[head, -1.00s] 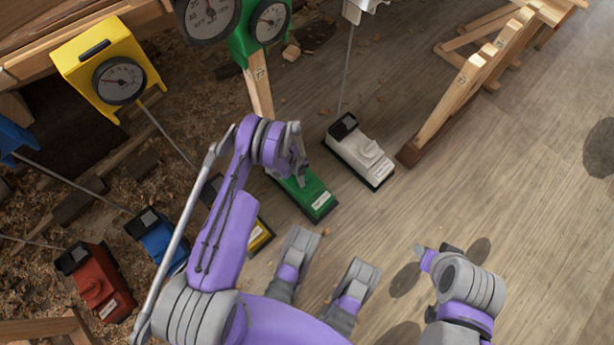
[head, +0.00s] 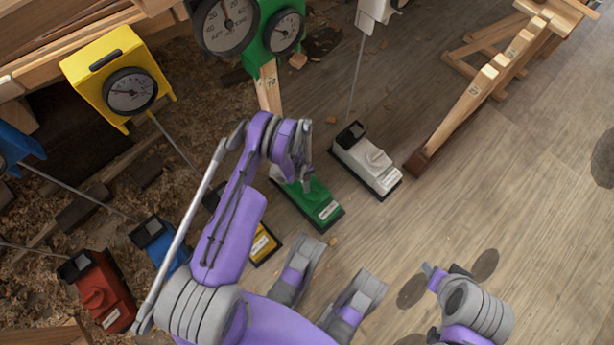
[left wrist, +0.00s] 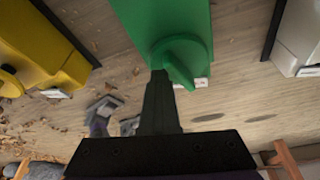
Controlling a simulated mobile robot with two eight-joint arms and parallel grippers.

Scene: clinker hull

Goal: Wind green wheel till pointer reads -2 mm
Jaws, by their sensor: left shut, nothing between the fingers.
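The green unit (head: 325,208) stands on the floor in the middle of the head view, with a white label at its near end. Its green wheel (left wrist: 184,48), with a raised grip, shows in the left wrist view. My left gripper (head: 307,187) is over this unit. In the left wrist view its shut, empty fingers (left wrist: 160,78) are at the wheel's edge beside the grip; I cannot tell whether they touch. The green gauge (head: 260,52) on a wooden post has a round dial (head: 285,31), too small to read. My right arm is at lower right; its gripper is not clearly visible.
A white unit (head: 365,160) stands to the right of the green one; yellow (head: 264,244), blue (head: 158,240) and red (head: 97,290) units stand left. A yellow gauge (head: 120,75) and a large grey dial (head: 226,22) are behind. Floor at right is mostly clear.

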